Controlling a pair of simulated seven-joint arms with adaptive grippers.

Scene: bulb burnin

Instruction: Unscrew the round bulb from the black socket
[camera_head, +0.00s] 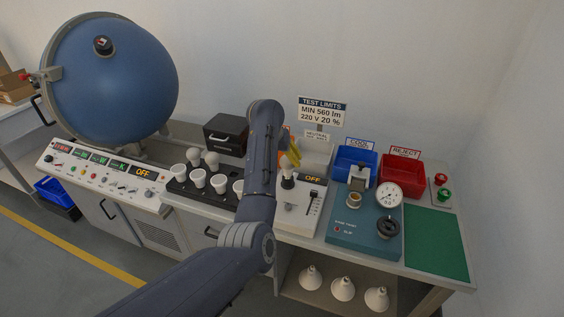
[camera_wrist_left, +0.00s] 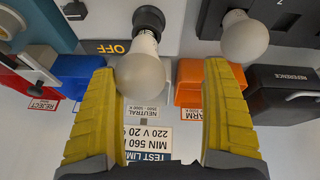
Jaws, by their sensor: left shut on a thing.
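The round bulb (camera_wrist_left: 144,82), frosted with a white neck, stands in the black socket (camera_wrist_left: 148,18) in the left wrist view. In the head view the black socket (camera_head: 287,184) is beside an OFF display, with the pale bulb just above it. My left gripper (camera_head: 291,154) reaches down over the bulb from above. The left finger looks closest to the glass. The far contact is hard to make out. My right gripper is in neither view.
A black tray (camera_head: 175,184) with several bulbs is left of the socket. A blue bin (camera_head: 351,174) and red bin (camera_head: 403,190) stand behind the teal tester (camera_head: 345,232). A green mat (camera_head: 436,243) is clear at right. A large blue sphere (camera_head: 130,85) stands far left.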

